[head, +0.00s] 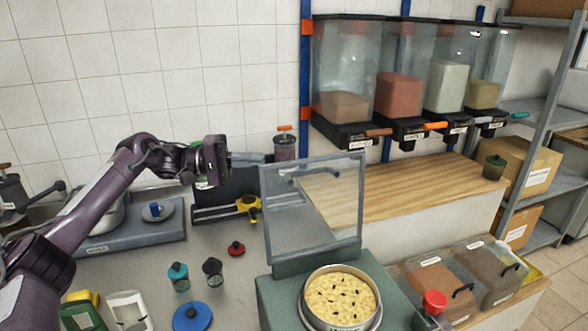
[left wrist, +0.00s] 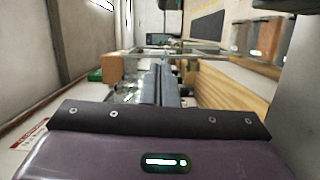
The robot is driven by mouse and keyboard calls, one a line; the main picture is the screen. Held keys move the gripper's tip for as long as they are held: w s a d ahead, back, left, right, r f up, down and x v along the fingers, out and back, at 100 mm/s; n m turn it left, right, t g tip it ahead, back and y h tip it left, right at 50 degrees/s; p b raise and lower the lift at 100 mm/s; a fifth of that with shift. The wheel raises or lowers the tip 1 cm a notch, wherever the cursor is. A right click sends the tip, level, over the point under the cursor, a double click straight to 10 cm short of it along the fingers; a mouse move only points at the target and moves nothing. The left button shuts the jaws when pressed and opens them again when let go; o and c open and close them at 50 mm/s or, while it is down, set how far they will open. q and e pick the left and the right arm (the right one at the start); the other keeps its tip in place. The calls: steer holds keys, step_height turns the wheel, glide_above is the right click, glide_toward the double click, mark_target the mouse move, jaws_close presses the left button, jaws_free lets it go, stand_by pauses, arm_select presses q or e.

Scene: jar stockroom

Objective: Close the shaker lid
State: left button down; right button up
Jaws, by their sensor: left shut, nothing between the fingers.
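The shaker (head: 275,300) is a grey-green box at the bottom centre of the head view, with a round sieve pan (head: 341,300) of pale yellow contents and dark specks on top. Its clear, grey-framed lid (head: 315,225) stands open, roughly upright behind the pan. A dark handle bar shows near the lid's top. My left gripper (head: 268,158) is shut and empty, pointing right, close to the lid's upper left corner; whether it touches the lid I cannot tell. Its grey fingers also show in the left wrist view (left wrist: 160,85). My right gripper is not in view.
Clear dispensers (head: 345,75) hang at the back above a wooden counter (head: 420,185). A scale (head: 130,225) stands at the left. Small knobbed lids, including a blue one (head: 192,316), lie on the grey worktop. Lidded bins (head: 440,285) and a red-topped jar (head: 434,302) stand right of the shaker.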

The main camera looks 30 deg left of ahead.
arm_select(q)
steer(key=w+d+p, duration=0.2)
steer(key=d+p, duration=0.3)
steer(key=d, duration=0.5)
steer(key=shift+d, duration=0.15)
steer(key=shift+f, duration=0.1)
